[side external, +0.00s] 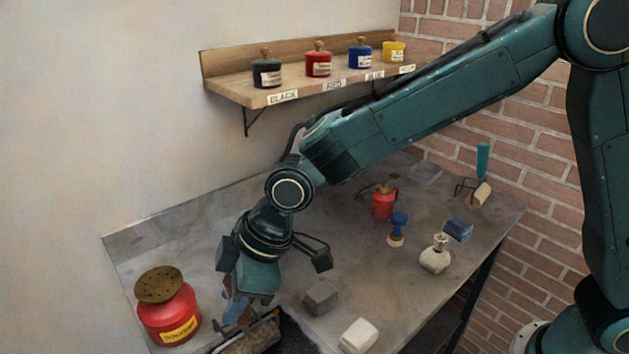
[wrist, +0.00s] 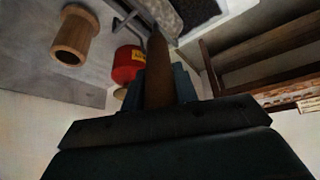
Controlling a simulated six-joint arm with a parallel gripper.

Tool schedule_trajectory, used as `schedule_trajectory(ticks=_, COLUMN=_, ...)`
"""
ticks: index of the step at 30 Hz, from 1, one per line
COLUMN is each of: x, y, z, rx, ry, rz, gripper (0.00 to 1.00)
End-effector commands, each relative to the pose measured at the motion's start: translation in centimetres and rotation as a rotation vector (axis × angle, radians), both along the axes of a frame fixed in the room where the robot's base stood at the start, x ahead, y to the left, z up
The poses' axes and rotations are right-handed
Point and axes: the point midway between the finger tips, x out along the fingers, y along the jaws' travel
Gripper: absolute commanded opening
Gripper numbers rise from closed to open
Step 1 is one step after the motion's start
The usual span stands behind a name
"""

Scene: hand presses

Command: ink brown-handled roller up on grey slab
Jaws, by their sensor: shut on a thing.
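My gripper (side external: 238,308) is low at the front of the bench, pointing down, shut on the brown handle (wrist: 158,75) of the roller. The handle stands between the two blue fingers (wrist: 160,85) in the wrist view. The roller's grey, speckled cylinder (side external: 250,338) shows below the gripper at the bottom edge of the side view, and at the top of the wrist view (wrist: 165,14). Dark ink (side external: 290,335) lies beside the cylinder and also shows in the wrist view (wrist: 196,10). Most of the slab is cut off; whether the cylinder touches it I cannot tell.
A red solvent can (side external: 168,308) stands left of my gripper. A grey block (side external: 321,296) and a whitish block (side external: 358,335) lie to the right. A red oil can (side external: 384,202) and a teal-handled roller (side external: 481,175) stand farther back. Ink pots sit on the wall shelf (side external: 300,88).

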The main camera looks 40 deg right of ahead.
Motion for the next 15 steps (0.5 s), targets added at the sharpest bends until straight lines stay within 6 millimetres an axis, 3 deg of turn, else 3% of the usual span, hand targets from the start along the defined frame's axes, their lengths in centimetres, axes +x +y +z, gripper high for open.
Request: schedule_trajectory(ticks=15, x=1.9, y=0.0, z=0.1, rx=0.000, ry=-0.002, rz=0.000, gripper=0.06)
